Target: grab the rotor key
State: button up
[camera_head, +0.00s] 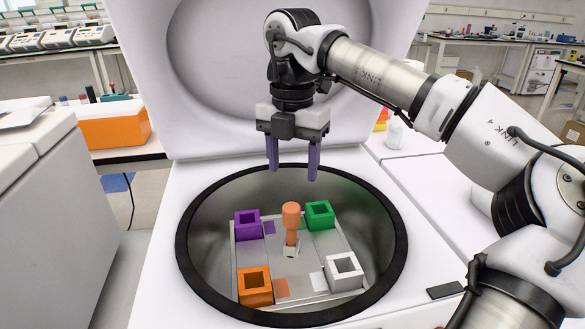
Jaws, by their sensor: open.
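The rotor key is not labelled, but an orange, knob-topped upright piece (291,222) stands near the middle of the plate inside the round chamber, on a small white base. My gripper (293,172) points down with its two purple fingers apart and nothing between them. It hangs above the chamber, higher than the orange piece and apart from it. The plate (287,262) lies in the chamber, with a purple square holder (247,224), a green one (320,215), an orange one (255,286) and a white one (344,272) at its corners.
The dark chamber rim (400,240) surrounds the plate. The raised white lid (195,120) stands right behind my gripper. An orange box (115,130) sits on the bench at the left. The white machine top right of the chamber is mostly clear.

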aim_at(292, 231)
jog(key=k, duration=1)
